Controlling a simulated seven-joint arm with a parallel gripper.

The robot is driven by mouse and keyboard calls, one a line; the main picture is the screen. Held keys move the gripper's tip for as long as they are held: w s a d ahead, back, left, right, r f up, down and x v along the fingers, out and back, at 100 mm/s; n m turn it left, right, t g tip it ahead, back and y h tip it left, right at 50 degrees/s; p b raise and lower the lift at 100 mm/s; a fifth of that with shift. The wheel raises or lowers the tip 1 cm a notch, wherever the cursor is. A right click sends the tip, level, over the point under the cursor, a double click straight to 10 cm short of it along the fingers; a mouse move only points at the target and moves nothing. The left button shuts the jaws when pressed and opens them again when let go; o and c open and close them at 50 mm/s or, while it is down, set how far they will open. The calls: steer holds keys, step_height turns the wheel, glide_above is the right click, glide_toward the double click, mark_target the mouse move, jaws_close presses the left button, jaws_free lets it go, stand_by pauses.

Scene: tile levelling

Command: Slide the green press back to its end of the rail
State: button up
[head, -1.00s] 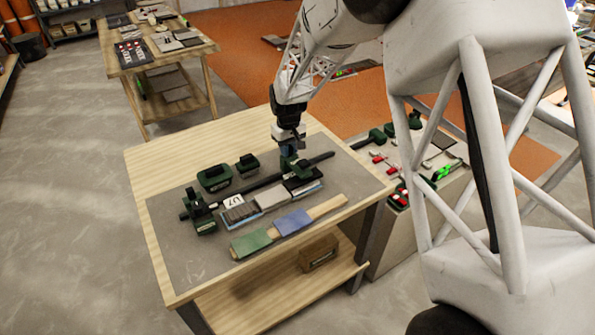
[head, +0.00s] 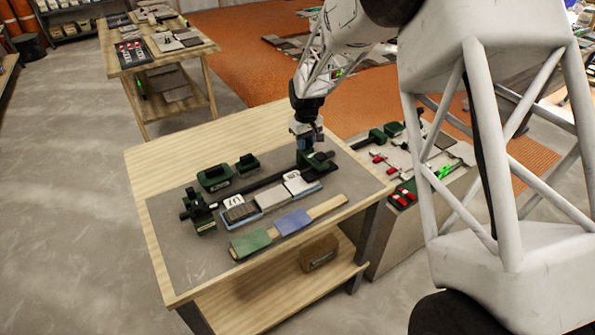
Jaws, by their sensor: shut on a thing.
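The green press (head: 319,161) sits on the dark rail (head: 262,187), at the rail's right, far end. My gripper (head: 309,146) points down and is shut on the top of the press; its fingertips are small and partly hidden. A row of tiles lies along the front of the rail.
A green block (head: 203,218) stands at the rail's left end. Two green holders (head: 214,178) (head: 247,163) lie behind the rail. A wooden strip (head: 327,207) carries a green pad (head: 251,240) and a blue pad (head: 293,222) in front. The grey mat's front left is clear.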

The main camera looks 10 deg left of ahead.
steer(key=shift+w+d, duration=2.2)
steer(key=o, duration=0.8)
steer(key=shift+r, duration=0.1)
steer(key=shift+r, duration=3.4)
steer(key=shift+s+r, duration=0.1)
